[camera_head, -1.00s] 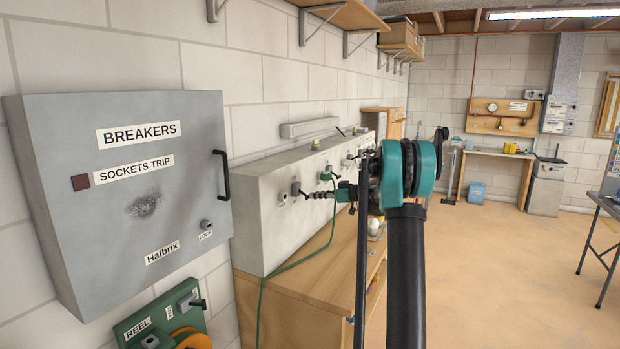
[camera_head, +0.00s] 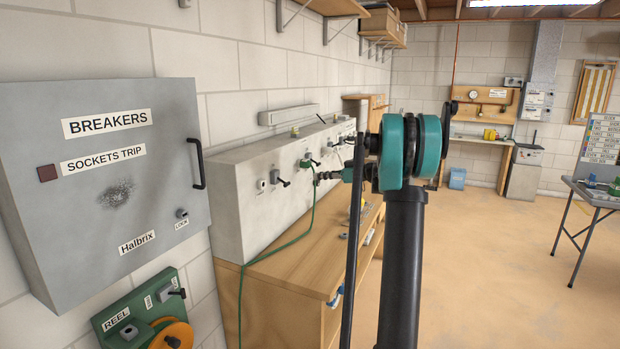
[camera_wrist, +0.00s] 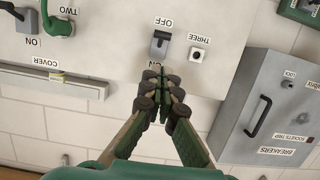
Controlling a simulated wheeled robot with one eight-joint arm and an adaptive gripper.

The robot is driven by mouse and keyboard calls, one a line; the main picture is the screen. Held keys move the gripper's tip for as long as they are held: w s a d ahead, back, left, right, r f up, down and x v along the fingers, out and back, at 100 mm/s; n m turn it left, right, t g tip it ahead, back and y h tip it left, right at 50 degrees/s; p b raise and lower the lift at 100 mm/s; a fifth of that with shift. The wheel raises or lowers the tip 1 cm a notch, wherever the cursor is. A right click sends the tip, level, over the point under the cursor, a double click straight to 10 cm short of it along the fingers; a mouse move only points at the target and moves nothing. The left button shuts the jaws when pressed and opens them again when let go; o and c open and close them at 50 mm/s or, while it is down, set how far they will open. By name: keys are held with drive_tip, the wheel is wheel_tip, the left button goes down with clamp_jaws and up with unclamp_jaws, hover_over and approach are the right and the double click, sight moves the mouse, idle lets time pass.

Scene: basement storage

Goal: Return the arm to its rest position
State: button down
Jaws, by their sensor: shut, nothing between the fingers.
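My arm (camera_head: 402,250) stands up in the middle of the head view, with teal and black joints at its top. My gripper (camera_head: 322,177) points left from there, in front of the grey panel box (camera_head: 250,190), and is small in this view. In the wrist view my gripper (camera_wrist: 160,95) has its fingertips together, shut and empty. It overlaps the panel near a lever switch (camera_wrist: 160,43) with OFF and ON labels, beside a label reading THREE (camera_wrist: 199,38). I cannot tell whether the fingertips touch the panel.
A grey breaker box (camera_head: 105,190) hangs at left, above a green reel unit (camera_head: 145,315). A green cable (camera_head: 290,245) hangs from the panel over the wooden bench (camera_head: 290,285). The floor (camera_head: 500,270) at right is clear up to a folding table (camera_head: 590,192).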

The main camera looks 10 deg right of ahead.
drive_tip(key=shift+s+d+r, duration=0.1)
drive_tip(key=shift+s+d, duration=0.3)
drive_tip(key=shift+d, duration=0.15)
drive_tip(key=s+a+f+m+g+h, duration=0.1)
drive_tip(key=s+a+f+m+h, duration=0.1)
drive_tip(key=s+a+f, duration=0.35)
drive_tip(key=s+a+f+m+g+h, duration=0.2)
drive_tip(key=s+f, duration=0.1)
drive_tip(key=s, duration=0.6)
drive_tip(key=s+a+f+m+g+h, duration=0.1)
drive_tip(key=s+a+f+h, duration=0.15)
drive_tip(key=s+f, duration=0.4)
drive_tip(key=s+d+f+m+h, duration=0.1)
drive_tip(key=s+f+m+h, duration=0.1)
drive_tip(key=s, duration=0.6)
drive_tip(key=s+d+f+m+h, duration=0.1)
drive_tip(key=s+f+m+h, duration=0.1)
drive_tip(key=s+f, duration=0.3)
drive_tip(key=s+d+f+m+h, duration=0.1)
drive_tip(key=s+f, duration=0.3)
drive_tip(key=s, duration=0.8)
drive_tip(key=shift+s+d+f+m+g+h, duration=0.25)
drive_tip(key=shift+s+d+m+g+h, duration=0.05)
drive_tip(key=shift+s+m+g+h, duration=0.15)
